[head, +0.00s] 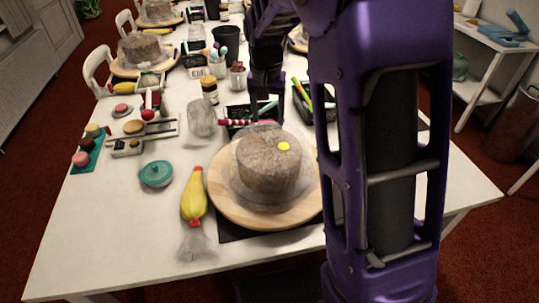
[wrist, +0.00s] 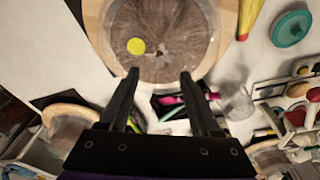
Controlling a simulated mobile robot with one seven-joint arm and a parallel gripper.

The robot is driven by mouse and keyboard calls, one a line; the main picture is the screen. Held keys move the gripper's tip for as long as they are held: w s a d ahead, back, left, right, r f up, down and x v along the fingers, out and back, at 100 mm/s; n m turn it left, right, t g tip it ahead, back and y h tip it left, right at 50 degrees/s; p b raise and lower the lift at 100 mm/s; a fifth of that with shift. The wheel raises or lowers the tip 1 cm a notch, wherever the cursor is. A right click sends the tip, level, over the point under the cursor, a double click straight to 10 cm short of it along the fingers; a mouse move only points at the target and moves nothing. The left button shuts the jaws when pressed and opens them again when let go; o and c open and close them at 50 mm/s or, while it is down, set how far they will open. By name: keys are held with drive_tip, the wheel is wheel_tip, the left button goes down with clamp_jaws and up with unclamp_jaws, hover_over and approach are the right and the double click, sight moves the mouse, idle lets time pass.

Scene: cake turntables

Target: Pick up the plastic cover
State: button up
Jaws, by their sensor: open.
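A brown cake (head: 266,165) stands on a round wooden turntable (head: 228,206) at the near part of the table. A clear plastic cover (head: 240,190) appears to be wrapped over and around it, with a yellow round spot (head: 284,146) on top. In the wrist view the cover (wrist: 185,30) fills the top middle, with the yellow spot (wrist: 136,46) left of its centre. My gripper (head: 268,112) is above and behind the cake. In the wrist view my gripper (wrist: 160,75) is open and empty, its fingertips overlapping the cake's lower edge in the picture. Whether they touch it is unclear.
A yellow piping bag (head: 194,195) and a teal lidded dish (head: 157,174) lie left of the turntable. Other turntables stand farther back. The near left table is clear.

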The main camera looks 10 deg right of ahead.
sight(270, 135)
drive_tip(key=f, duration=0.6)
drive_tip(key=shift+w+d+f+b, duration=0.25)
drive_tip(key=shift+f+b, duration=0.05)
clamp_jaws()
idle(1.2)
